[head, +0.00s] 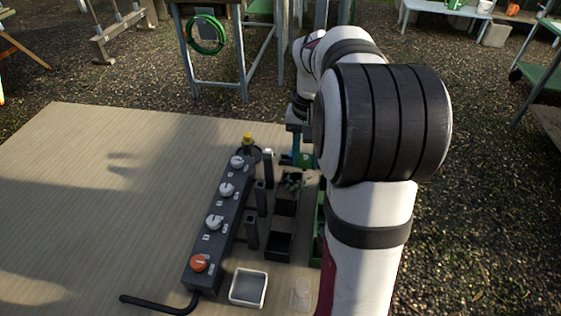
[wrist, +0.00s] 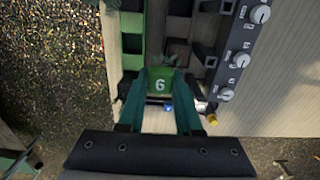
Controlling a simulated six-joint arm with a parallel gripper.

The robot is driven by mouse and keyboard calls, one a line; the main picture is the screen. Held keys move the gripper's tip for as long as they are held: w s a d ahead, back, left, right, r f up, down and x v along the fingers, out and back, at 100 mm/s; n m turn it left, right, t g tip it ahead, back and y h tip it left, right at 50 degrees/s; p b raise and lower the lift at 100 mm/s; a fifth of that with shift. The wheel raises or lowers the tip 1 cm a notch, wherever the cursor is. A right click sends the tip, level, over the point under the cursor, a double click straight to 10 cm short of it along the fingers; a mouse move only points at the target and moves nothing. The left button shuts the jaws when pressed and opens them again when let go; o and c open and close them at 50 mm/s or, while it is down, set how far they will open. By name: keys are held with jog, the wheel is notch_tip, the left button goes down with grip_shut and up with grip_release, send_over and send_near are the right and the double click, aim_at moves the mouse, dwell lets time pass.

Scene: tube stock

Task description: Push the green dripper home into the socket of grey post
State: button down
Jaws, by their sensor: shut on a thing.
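My gripper (wrist: 160,98) shows in the wrist view with its two teal fingers on either side of a green piece marked 6 (wrist: 160,80), which I take to be the green dripper. It is shut on this piece. In the head view a bit of green (head: 305,159) shows by my gripper (head: 294,158), largely hidden by my arm. Dark grey posts stand in a row left of it: a near one (head: 251,232), a middle one (head: 261,198) and a far one with a pale top (head: 268,168). I cannot tell which socket is meant; the dripper looks apart from the posts.
A dark control strip (head: 207,245) with white knobs and an orange knob lies left of the posts. Black bins (head: 279,246) stand right of them, one with green bits. A white-rimmed tray (head: 249,287) is in front. The left of the table (head: 90,200) is clear.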

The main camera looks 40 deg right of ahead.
jog(key=shift+s+d+r+m, duration=0.15)
jog(key=shift+m, duration=0.15)
jog(key=w+a+f+m, duration=0.1)
jog(key=w+a+m, duration=0.1)
jog(key=m, duration=0.3)
jog(key=w+a+f+m, duration=0.2)
jog(key=w+m, duration=0.1)
jog(key=m, duration=0.3)
jog(key=w+a+f+m, duration=0.2)
jog(key=w+a+m, duration=0.1)
jog(key=m, duration=0.3)
jog(key=shift+w+f, duration=0.15)
jog(key=shift+f, duration=2.5)
jog(key=shift+f, duration=0.2)
jog(key=c, duration=0.5)
grip_release()
